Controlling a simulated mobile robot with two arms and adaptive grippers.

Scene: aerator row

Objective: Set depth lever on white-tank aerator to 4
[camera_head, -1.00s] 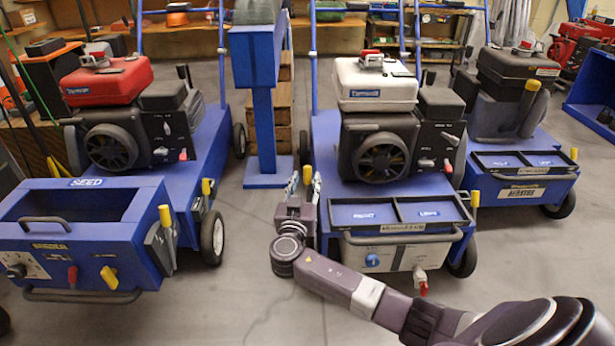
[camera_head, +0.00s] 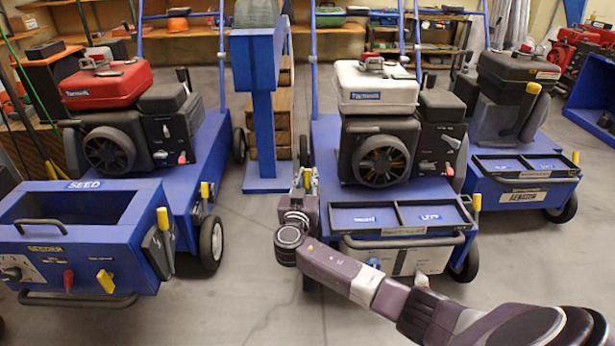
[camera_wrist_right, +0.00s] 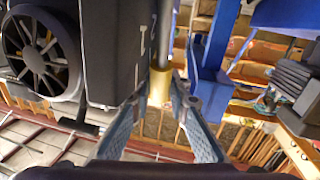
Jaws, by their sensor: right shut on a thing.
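The white-tank aerator (camera_head: 376,88) stands at the centre, with a blue deck and a black engine. My right gripper (camera_head: 307,180) is at the left side of its front. In the right wrist view my right gripper (camera_wrist_right: 162,90) is shut on the yellow grip of the depth lever (camera_wrist_right: 159,86), one finger on each side. White scale marks (camera_wrist_right: 140,58) show on the dark panel beside the lever. The numbers are too small to read, so I cannot tell the lever's setting. My left gripper is not in view.
A red-tank seeder (camera_head: 104,85) stands to the left and a black-tank aerator (camera_head: 518,68) close on the right. A blue post (camera_head: 262,120) stands behind my right gripper. Bare grey floor (camera_head: 235,290) lies front left.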

